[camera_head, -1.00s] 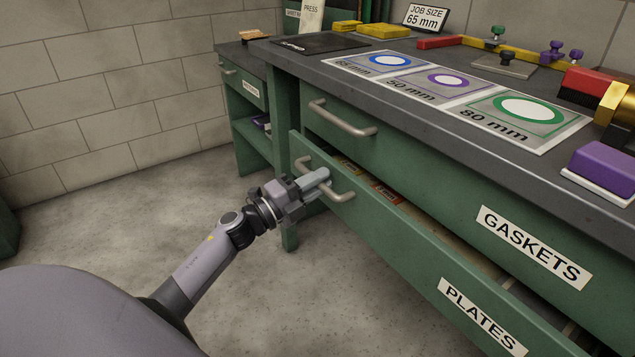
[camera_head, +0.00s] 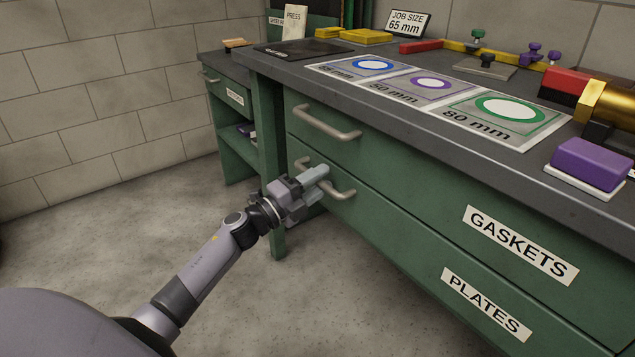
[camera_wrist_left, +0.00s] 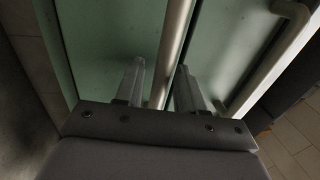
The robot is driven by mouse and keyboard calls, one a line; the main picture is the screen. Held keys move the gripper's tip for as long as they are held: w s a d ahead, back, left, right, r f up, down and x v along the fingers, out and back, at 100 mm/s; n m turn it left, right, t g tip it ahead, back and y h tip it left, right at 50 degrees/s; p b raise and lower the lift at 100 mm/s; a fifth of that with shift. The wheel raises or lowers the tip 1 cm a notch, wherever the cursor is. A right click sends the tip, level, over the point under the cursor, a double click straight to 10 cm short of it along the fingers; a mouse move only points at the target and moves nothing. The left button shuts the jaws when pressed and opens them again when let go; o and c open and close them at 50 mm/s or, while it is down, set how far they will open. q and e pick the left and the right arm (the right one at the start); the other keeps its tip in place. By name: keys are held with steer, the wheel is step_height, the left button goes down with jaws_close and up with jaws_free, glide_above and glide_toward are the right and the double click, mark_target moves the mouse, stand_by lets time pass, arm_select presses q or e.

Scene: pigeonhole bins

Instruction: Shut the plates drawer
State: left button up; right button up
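The plates drawer (camera_head: 400,235) is the lower green drawer, marked by a white PLATES label (camera_head: 486,304). Its front looks flush with the gaskets drawer (camera_head: 420,185) above, and no gap or contents show. Its grey bar handle (camera_head: 344,194) is at the drawer's left end. My left gripper (camera_head: 318,178) is at this handle. In the left wrist view the handle bar (camera_wrist_left: 174,40) runs between the two separated fingers, with some space seen on each side. My right gripper is not in view.
The gaskets drawer's handle (camera_head: 325,122) sits just above my left gripper. The dark worktop (camera_head: 400,130) overhangs the drawers and carries ring mats, a purple block (camera_head: 590,162) and clamps. The floor (camera_head: 130,240) to the left is clear.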

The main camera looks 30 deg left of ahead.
arm_select(q)
steer(key=shift+s, duration=0.1)
steer(key=p+v, duration=0.1)
steer(key=v, duration=0.6)
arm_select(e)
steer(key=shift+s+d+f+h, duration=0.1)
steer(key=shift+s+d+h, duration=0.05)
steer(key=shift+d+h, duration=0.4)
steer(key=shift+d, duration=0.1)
